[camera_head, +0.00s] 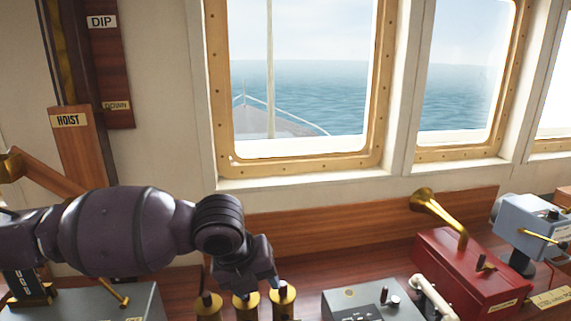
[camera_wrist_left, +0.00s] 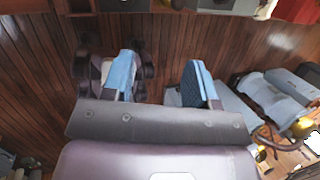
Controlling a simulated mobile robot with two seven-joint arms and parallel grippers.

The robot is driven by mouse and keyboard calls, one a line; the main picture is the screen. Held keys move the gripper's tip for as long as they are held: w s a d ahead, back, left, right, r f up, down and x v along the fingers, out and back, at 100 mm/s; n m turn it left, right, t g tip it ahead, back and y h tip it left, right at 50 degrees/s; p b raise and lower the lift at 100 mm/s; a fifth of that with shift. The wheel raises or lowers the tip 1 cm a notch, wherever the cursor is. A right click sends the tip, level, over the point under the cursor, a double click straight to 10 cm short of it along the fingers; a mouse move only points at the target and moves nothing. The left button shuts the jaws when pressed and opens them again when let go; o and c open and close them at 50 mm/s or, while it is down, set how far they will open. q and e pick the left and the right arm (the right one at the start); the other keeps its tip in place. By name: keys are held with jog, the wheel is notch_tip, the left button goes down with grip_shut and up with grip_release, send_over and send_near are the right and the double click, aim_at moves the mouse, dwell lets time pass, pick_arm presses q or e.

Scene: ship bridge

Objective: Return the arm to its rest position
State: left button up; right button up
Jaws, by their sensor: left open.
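My left arm (camera_head: 130,230) comes in from the left in the head view, reaching across above the wooden console. My right gripper is in neither view.
A grey box (camera_head: 360,303), a red box (camera_head: 462,270) with a brass horn (camera_head: 437,212) and a blue-grey device (camera_head: 530,228) stand to the right. A grey box (camera_head: 100,303) with a brass lever sits under my arm. A wooden HOIST board (camera_head: 78,150) rises at left. Windows line the wall.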

pick_arm(q)
jog(key=w+d+r+n+t+h, duration=0.55)
jog(key=d+r+n+h, duration=0.2)
jog(key=n, duration=0.45)
jog(key=s+a+f+n+t+y, duration=0.3)
jog(key=a+f+n+t+y, duration=0.35)
jog(key=a+f+n, duration=1.05)
jog(key=s+a+f+n+g+y, duration=0.1)
jog(key=s+a+f+n+y, duration=0.1)
jog(key=s+a+f, duration=0.4)
jog(key=s+a+f+n+g+y, duration=0.2)
jog(key=s+a+f, duration=0.5)
jog(key=s+f, duration=0.7)
jog(key=shift+s+f, duration=0.2)
jog(key=shift+s, duration=0.5)
